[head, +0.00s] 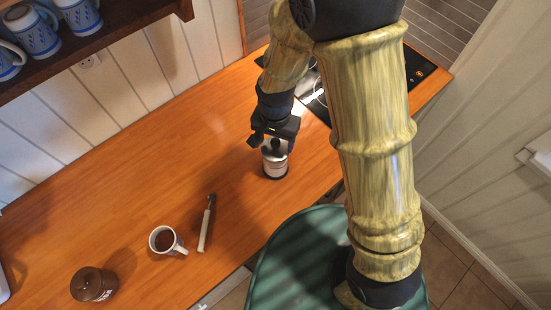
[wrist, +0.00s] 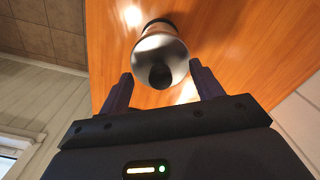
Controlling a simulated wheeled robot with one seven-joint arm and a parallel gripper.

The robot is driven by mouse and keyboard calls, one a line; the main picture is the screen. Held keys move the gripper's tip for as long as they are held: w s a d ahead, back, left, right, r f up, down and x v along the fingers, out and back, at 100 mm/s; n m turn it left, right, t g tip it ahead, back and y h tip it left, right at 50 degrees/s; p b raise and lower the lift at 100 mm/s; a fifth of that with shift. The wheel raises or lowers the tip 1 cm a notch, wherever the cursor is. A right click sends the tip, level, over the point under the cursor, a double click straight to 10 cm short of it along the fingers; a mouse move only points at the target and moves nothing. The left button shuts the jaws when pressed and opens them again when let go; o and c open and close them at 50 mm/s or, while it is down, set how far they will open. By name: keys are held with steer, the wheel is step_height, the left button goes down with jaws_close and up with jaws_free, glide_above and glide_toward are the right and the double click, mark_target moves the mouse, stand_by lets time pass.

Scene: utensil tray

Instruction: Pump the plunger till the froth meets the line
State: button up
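The frother (head: 275,167) stands upright on the wooden counter, a small cylindrical jar with a pale body and a dark base. In the wrist view its shiny round lid (wrist: 160,48) and the black plunger knob (wrist: 160,76) face the camera. My gripper (head: 272,141) is directly above the frother and hides its top in the head view. In the wrist view the two fingers are apart, one on each side of the knob, with gaps between. Nothing is held. The froth level and the line cannot be made out.
A white mug (head: 166,241) of dark liquid, a pale-handled utensil (head: 206,223) and a brown lidded jar (head: 95,284) stand or lie to the left on the counter (head: 130,180). A dark hob (head: 420,75) is behind. Blue mugs (head: 33,32) sit on a shelf.

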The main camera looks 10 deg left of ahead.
step_height(320, 180, up, 7)
steer(key=p, duration=0.6)
stand_by(0.3)
stand_by(0.5)
steer(key=shift+w+d, duration=0.15)
steer(key=shift+d, duration=0.2)
steer(key=s+d+r+n+t+b, duration=0.1)
steer(key=d+b, duration=0.2)
steer(key=d, duration=0.7)
steer(key=d+r+n+t+b, duration=0.1)
steer(key=d+b, duration=0.3)
steer(key=d, duration=0.7)
steer(key=shift+s+d+r+t+b, duration=0.25)
steer(key=shift+s+r+t+b, duration=0.05)
steer(key=shift+s, duration=0.1)
